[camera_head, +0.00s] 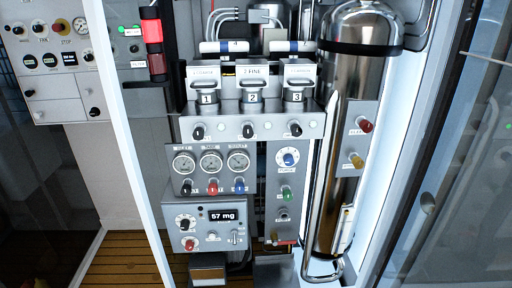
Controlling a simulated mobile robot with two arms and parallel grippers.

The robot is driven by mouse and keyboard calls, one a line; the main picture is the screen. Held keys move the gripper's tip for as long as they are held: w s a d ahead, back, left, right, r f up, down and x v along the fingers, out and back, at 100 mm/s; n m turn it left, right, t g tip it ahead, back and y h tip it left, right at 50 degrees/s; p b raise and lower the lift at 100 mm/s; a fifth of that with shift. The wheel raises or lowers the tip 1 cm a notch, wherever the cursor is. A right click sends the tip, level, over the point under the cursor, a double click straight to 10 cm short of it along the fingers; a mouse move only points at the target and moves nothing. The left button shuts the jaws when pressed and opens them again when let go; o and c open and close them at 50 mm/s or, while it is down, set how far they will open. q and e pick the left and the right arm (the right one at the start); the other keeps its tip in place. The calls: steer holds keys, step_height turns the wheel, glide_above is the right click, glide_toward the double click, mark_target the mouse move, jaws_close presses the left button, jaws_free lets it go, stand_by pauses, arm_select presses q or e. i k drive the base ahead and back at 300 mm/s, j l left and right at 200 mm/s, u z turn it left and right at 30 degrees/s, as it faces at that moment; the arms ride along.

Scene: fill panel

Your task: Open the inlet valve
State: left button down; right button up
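No part labelled as the inlet valve is readable; the small labels are too blurred. Candidates are a red knob (366,126) and a yellow knob (357,161) on grey plates along the steel cylinder (341,80). A column panel left of the cylinder carries a blue dial (288,157) and a green knob (286,194). Black, red and blue knobs sit under three round gauges (211,162). I cannot tell whether any valve is open or shut. Neither of my grippers is in view.
Three numbered units (252,96) stand above a row of black knobs. A red-lit signal tower (152,30) stands left. A white frame post (130,150) and a glass panel (440,150) flank the opening.

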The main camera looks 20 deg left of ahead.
mark_target(186, 191)
steer(key=u, duration=1.3)
